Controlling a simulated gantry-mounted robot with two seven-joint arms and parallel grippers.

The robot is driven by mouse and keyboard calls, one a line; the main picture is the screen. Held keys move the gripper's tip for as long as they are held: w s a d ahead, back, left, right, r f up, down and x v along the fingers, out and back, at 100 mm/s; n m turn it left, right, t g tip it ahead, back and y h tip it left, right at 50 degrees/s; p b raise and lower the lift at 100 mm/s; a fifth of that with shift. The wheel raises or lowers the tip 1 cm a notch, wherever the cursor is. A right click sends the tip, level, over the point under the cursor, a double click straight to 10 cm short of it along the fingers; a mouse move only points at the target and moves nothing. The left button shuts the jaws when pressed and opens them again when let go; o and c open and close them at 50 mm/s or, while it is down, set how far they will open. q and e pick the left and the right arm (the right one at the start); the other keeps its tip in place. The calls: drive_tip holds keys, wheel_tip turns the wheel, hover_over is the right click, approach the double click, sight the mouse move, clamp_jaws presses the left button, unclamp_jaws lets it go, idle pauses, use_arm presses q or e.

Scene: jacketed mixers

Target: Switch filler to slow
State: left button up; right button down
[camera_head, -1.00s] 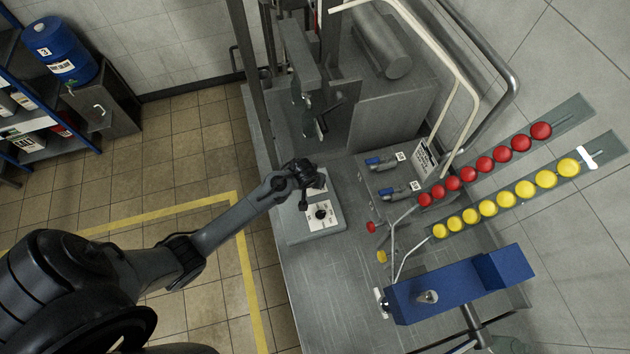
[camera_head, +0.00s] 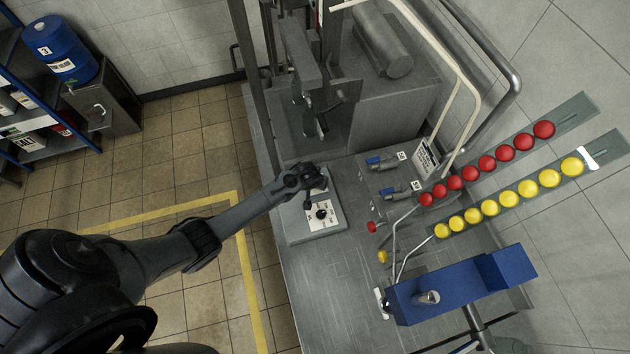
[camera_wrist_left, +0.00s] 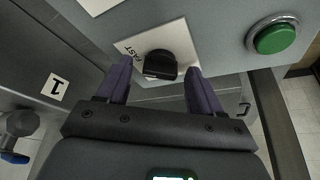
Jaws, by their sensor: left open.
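A grey control box (camera_head: 300,232) sits on the metal bench. A black rotary knob (camera_wrist_left: 160,64) on a white plate (camera_wrist_left: 130,46) marked FAST shows in the left wrist view; no SLOW mark is visible there. My left gripper (camera_wrist_left: 157,76) is open, with its two fingers on either side of this knob and gaps beside it. In the head view my left gripper (camera_head: 314,184) is over the far part of the box and hides this knob. A second black knob (camera_head: 322,214) is uncovered nearer the front. My right gripper is not in view.
A green button (camera_wrist_left: 276,38) is beside the knob in the left wrist view. Blue-handled valves (camera_head: 390,192) are right of the box. Farther right are rows of red balls (camera_head: 485,167) and yellow balls (camera_head: 507,202), and a blue unit (camera_head: 460,283).

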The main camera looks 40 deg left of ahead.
use_arm(q)
drive_tip(key=c, duration=1.1)
drive_tip(key=shift+o, duration=0.2)
drive_tip(key=shift+d+n, duration=0.1)
drive_tip(key=shift+n, duration=0.3)
drive_tip(key=n+y, duration=0.1)
drive_tip(key=n, duration=0.1)
drive_tip(key=shift+w+d+n+g, duration=0.1)
drive_tip(key=shift+n+g, duration=0.2)
drive_tip(key=shift+g, duration=0.1)
drive_tip(key=n+g, duration=0.1)
drive_tip(key=n, duration=0.2)
drive_tip(key=shift+w+d+n+y, duration=0.1)
drive_tip(key=shift+n+y, duration=0.2)
drive_tip(key=shift+y, duration=0.1)
drive_tip(key=n+g+b, duration=0.1)
drive_tip(key=n, duration=0.2)
drive_tip(key=shift+w+f+n+y, duration=0.1)
drive_tip(key=shift+n+y, duration=0.2)
drive_tip(key=shift+n+g+b, duration=0.8)
drive_tip(key=shift+n+b, duration=0.35)
drive_tip(key=shift+n, duration=0.55)
